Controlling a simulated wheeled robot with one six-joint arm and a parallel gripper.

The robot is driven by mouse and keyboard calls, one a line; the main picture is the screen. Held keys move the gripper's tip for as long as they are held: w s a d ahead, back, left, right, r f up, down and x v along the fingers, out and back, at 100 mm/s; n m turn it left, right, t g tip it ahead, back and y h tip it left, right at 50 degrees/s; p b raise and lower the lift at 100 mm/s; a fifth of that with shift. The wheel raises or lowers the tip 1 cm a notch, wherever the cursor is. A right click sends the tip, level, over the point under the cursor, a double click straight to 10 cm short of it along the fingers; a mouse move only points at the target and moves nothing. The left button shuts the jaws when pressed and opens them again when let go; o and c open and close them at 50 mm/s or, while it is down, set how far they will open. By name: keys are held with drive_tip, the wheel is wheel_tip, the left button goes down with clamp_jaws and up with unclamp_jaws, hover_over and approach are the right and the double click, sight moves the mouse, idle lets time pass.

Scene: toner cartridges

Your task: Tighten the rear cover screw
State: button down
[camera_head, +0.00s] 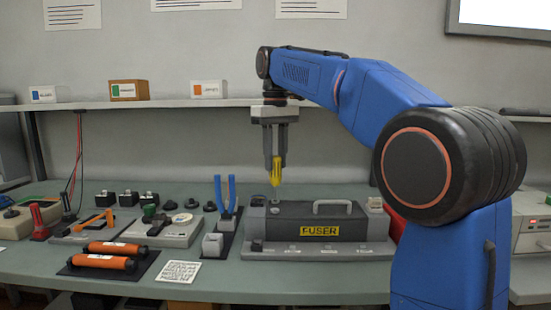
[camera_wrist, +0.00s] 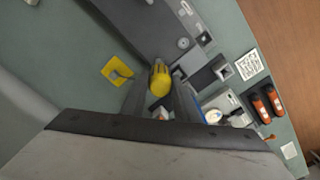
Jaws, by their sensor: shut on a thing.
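My gripper (camera_head: 275,160) points straight down and is shut on a yellow-handled screwdriver (camera_head: 275,172). The handle also shows in the wrist view (camera_wrist: 160,80), between my fingers. The screwdriver is upright, and its thin shaft reaches down to the left end of the dark grey fuser unit (camera_head: 345,222), which has a "FUSER" label and a light handle on top. The rear cover screw itself is not distinguishable. I cannot tell whether the tip touches a screw. In the wrist view the fuser (camera_wrist: 138,22) lies just beyond the screwdriver.
A yellow square piece (camera_wrist: 117,72) lies on the bench beside the fuser. Left of the fuser are blue-handled pliers (camera_head: 225,190), a grey block (camera_head: 212,245), two orange rollers (camera_head: 103,262) on a dark mat and a printed card (camera_head: 179,271). Small boxes stand on the shelf (camera_head: 180,104).

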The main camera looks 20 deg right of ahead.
drive_tip(key=shift+f, duration=0.25)
idle(0.3)
drive_tip(key=m, duration=0.4)
drive_tip(key=shift+m, duration=1.5)
drive_tip(key=shift+m, duration=0.9)
drive_tip(key=m, duration=0.5)
